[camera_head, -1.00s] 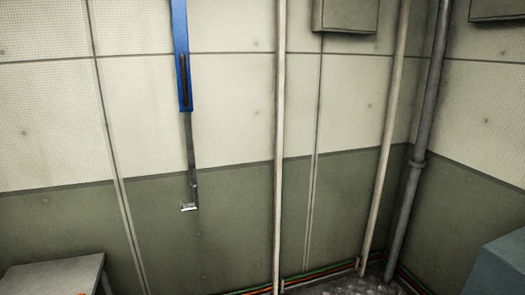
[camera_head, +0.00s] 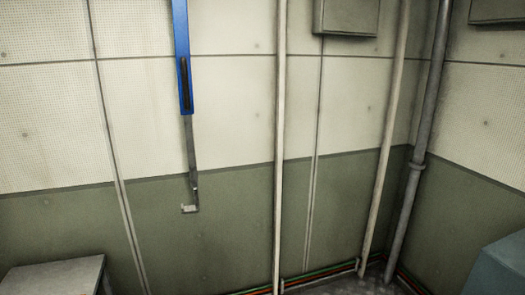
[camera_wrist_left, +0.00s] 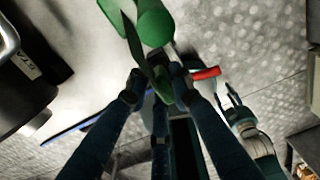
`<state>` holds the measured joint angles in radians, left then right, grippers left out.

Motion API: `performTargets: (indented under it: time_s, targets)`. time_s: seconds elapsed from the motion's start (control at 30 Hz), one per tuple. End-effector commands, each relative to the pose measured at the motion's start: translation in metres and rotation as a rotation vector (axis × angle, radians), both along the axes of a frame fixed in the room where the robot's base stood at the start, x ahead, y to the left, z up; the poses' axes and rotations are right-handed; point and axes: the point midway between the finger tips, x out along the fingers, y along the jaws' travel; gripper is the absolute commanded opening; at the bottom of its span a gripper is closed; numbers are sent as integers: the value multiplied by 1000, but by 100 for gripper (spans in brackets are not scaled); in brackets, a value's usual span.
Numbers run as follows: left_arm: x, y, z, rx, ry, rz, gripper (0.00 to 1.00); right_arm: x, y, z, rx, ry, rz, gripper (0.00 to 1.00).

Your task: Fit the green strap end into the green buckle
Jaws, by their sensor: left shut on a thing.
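In the left wrist view my left gripper (camera_wrist_left: 158,82) has its dark fingers closed around a thin, dark green flat piece (camera_wrist_left: 134,40), which looks like the green strap end. The piece sticks up past the fingertips. A thicker, rounded green thing (camera_wrist_left: 155,20) is close beyond the fingertips, at the top edge. I cannot tell whether it is the buckle or whether the two touch. Neither gripper nor anything green of the strap shows in the head view.
A blue bar with a grey lower part (camera_head: 186,85) hangs before the wall. A grey box top (camera_head: 55,277) is at lower left, and pipes (camera_head: 412,165) run at right.

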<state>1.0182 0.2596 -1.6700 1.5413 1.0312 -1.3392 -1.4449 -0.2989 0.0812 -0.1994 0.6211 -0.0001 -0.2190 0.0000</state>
Motion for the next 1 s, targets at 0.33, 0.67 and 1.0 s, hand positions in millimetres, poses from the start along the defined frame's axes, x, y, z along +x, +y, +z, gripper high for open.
performTargets:
  time_s: [0.33, 0.67, 1.0]
  targets:
    - [3, -6, 15, -15, -7, -2, 0, 0, 0, 12, 0, 1, 0, 51]
    - [1, -4, 23, -10, -4, -2, 0, -1, 1, 22, 1, 2, 0, 51]
    - [1, -2, 29, -4, -3, -1, 0, -1, 1, 30, 1, 3, 0, 51]
